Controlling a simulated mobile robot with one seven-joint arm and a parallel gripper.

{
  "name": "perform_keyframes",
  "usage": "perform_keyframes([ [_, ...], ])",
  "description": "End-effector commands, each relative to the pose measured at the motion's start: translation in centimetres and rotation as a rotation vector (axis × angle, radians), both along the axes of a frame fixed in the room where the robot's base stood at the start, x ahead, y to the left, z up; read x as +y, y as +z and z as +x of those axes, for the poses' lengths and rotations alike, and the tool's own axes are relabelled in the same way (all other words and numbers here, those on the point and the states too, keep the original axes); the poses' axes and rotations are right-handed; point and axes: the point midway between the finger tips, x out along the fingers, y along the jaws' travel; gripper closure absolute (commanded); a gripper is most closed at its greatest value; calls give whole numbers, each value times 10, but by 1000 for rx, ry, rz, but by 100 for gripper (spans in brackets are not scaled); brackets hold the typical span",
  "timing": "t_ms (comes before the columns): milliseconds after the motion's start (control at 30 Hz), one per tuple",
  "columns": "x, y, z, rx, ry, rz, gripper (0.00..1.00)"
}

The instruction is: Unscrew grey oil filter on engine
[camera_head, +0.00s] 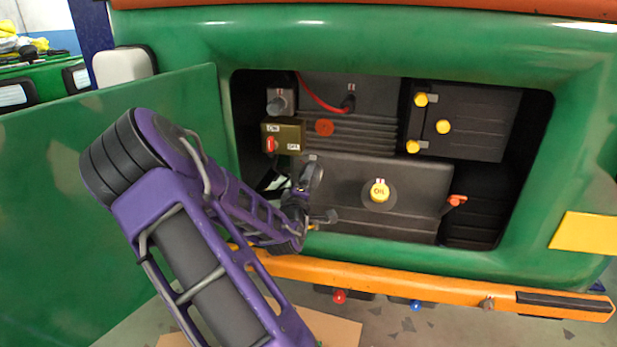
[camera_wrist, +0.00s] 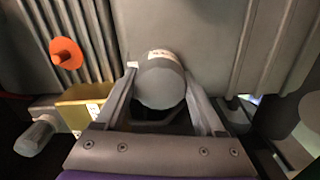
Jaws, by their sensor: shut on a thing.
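The grey oil filter (camera_wrist: 160,82) is a short grey cylinder with a small label on its upper edge. In the wrist view it sits between the two fingers of my gripper (camera_wrist: 160,75), which is shut on it. The filter is at the engine's grey block (camera_wrist: 205,30); whether its thread is engaged cannot be seen. In the head view my gripper (camera_head: 316,196) is inside the engine bay, at the left of the grey block, and my purple arm comes in from the lower left.
A yellow oil cap (camera_head: 379,191) is right of my gripper. The green bay frame (camera_head: 420,55) surrounds the opening, with an orange bar (camera_head: 420,284) below and an open green panel (camera_head: 60,200) left.

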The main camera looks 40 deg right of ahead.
Motion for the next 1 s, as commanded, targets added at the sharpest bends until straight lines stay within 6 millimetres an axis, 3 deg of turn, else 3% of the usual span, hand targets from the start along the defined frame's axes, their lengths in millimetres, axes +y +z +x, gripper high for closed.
perform_keyframes([
  [200, -2, 5, 2, 99, -1, -99, 96],
  [600, -3, 6, 2, 122, -1, -122, 96],
  [1000, -3, 7, 3, 369, -2, -333, 95],
])
